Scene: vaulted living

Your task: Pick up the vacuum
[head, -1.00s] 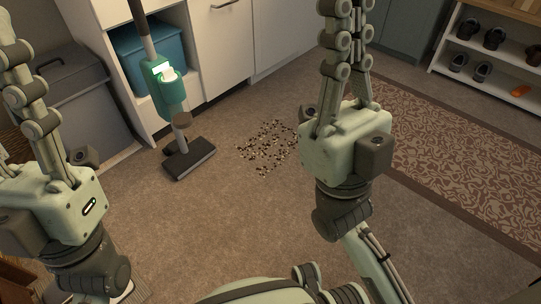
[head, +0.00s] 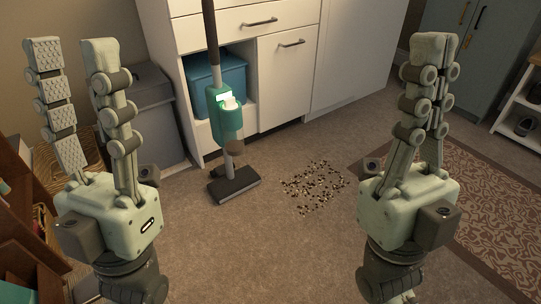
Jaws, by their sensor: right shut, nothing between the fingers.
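The vacuum (head: 227,122) stands upright on the carpet in front of the white cabinet, left of the picture's middle. It has a green body, a dark upper handle that runs out of the top of the view, and a flat dark floor head (head: 233,185). My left gripper (head: 71,56) points up at the left, nearer to me than the vacuum, with its two fingers apart and nothing between them. My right gripper (head: 431,50) points up at the right, with its fingers together and empty. Neither gripper touches the vacuum.
Scattered dark and pale bits (head: 314,187) lie on the carpet right of the vacuum. A grey bin (head: 150,120) stands left of it, and a teal box (head: 220,80) sits in the cabinet opening behind. A patterned rug (head: 480,200) lies at the right. Open carpet lies in front.

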